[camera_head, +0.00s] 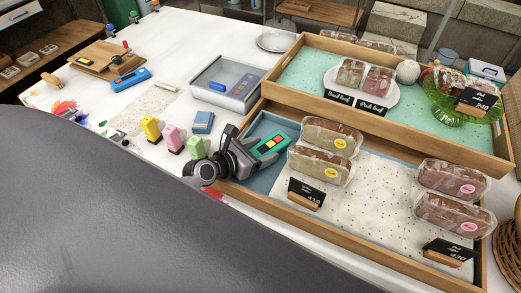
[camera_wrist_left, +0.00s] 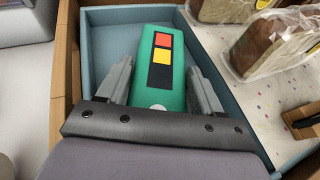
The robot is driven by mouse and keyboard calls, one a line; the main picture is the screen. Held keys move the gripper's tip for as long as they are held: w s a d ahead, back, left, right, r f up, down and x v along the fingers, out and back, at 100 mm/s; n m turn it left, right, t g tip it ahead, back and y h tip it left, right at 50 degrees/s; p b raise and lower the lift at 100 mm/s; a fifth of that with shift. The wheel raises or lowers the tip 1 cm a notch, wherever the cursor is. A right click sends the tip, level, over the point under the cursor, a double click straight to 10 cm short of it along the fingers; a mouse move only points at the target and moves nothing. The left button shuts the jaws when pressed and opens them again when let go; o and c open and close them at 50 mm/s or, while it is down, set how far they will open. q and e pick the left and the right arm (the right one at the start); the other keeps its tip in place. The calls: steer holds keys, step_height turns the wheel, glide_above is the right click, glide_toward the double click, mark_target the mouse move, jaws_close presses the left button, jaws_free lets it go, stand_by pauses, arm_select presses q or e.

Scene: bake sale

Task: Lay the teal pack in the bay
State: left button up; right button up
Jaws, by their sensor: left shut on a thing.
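The teal pack (camera_head: 270,145) has red, yellow and dark squares on its top. It also shows in the left wrist view (camera_wrist_left: 172,97), lying lengthwise between the fingers. My left gripper (camera_head: 256,150) is shut on it; its fingers flank the pack in the left wrist view (camera_wrist_left: 160,75). The bay (camera_head: 262,128) is the blue-grey compartment at the left end of the front wooden tray, and its floor and walls show around the pack in the left wrist view (camera_wrist_left: 108,32). The pack is over or in the bay; I cannot tell whether it touches the floor. My right gripper is not in view.
Wrapped loaves (camera_head: 325,138) stand just right of the bay, with a black price card (camera_head: 305,193) in front. Yellow (camera_head: 151,129) and pink (camera_head: 173,137) packs and a blue box (camera_head: 203,121) stand left of the tray. A grey bin (camera_head: 213,95) lies behind.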

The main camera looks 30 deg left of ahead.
mark_target(257, 153)
arm_select(q)
steer(key=o, duration=1.4)
steer(key=shift+s+d+f, duration=0.15)
steer(key=shift+s+f, duration=0.15)
steer(key=shift+f, duration=0.5)
steer(key=shift+s, duration=0.15)
steer(key=shift+s+r, duration=0.1)
steer(key=shift+s, duration=0.1)
steer(key=v, duration=0.4)
steer(key=r+p+v, duration=0.1)
steer(key=v, duration=0.1)
steer(key=shift+w+a+r, duration=0.1)
steer(key=shift+w+a, duration=0.15)
steer(key=shift+a, duration=0.05)
steer(key=shift+s+a+r, duration=0.1)
steer(key=shift+s+r, duration=0.1)
steer(key=shift+s, duration=0.05)
steer(key=shift+w, duration=0.1)
